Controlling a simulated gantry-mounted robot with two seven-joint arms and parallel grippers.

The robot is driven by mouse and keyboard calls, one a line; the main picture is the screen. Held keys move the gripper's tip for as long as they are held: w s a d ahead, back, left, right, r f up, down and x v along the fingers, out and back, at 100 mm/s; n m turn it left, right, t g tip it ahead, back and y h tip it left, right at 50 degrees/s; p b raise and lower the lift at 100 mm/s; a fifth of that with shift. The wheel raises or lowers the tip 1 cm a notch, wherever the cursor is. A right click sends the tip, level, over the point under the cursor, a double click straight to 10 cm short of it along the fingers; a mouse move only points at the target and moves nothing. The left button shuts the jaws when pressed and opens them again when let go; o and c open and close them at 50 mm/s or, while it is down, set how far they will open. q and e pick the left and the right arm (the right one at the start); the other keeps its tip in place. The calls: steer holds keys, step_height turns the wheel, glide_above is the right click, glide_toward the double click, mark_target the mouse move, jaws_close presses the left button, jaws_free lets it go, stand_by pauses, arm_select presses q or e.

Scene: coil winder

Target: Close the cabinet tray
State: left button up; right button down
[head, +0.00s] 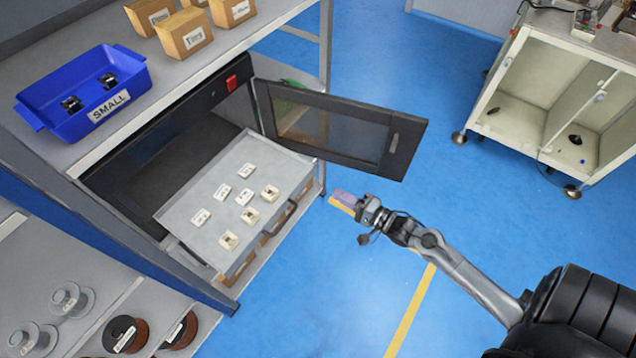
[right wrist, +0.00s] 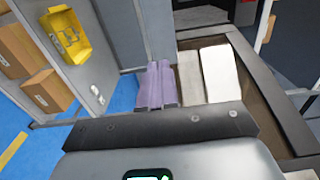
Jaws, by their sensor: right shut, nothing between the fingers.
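The cabinet tray (head: 208,231) is a light grey pull-out tray, drawn out of the dark cabinet (head: 142,165). Several small white labelled parts lie on it. The cabinet's dark-framed door (head: 340,128) with a window stands swung open to the right. My right gripper (head: 338,199) is shut and empty, in the air to the right of the tray's front edge and below the door's free end. In the right wrist view its purple fingertips (right wrist: 157,85) are together. Whether they touch anything there is hard to tell. My left gripper is not in view.
A blue bin (head: 45,118) marked SMALL and several cardboard boxes (head: 184,36) stand on the shelf above. Wire spools (head: 125,333) sit on the lower left shelf. A beige cart (head: 520,105) stands at the far right. Blue floor between is clear.

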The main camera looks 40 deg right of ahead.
mark_target(309, 178)
steer(key=x, duration=0.8)
steer(key=shift+w+a, duration=0.1)
steer(key=shift+w, duration=0.1)
steer(key=shift+w, duration=0.1)
